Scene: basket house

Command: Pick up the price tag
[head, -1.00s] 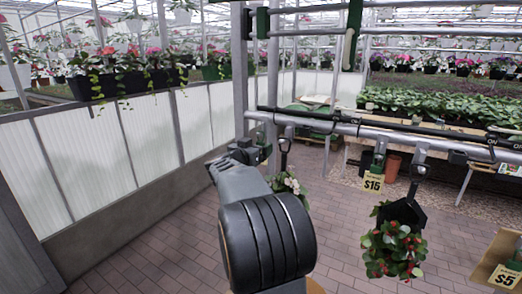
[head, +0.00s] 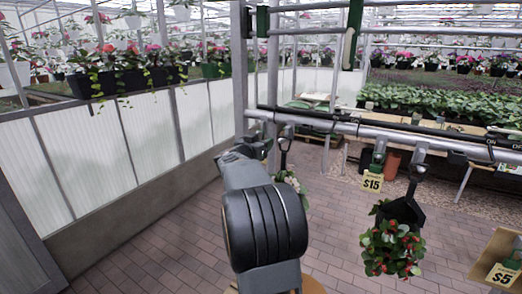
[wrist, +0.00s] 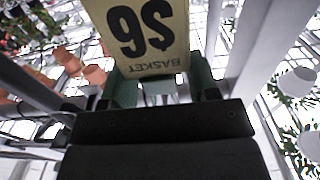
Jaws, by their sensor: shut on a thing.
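A cream price tag (wrist: 145,35) reading "$6 BASKET" fills the upper middle of the wrist view, upside down in the picture. My gripper (wrist: 160,88) is shut on it, at the edge marked "BASKET". Green parts show on both sides of that edge. In the head view my gripper (head: 248,150) is at the left end of the metal rail, mostly hidden behind my own arm. I cannot make out the held tag there.
The metal rail (head: 350,129) runs right from a grey post (head: 241,75). A $15 tag (head: 372,182), a $5 tag (head: 502,275) and a hanging basket with red flowers (head: 392,248) are to the right. A white flower basket (head: 292,181) hangs close behind my arm. The brick floor is open at left.

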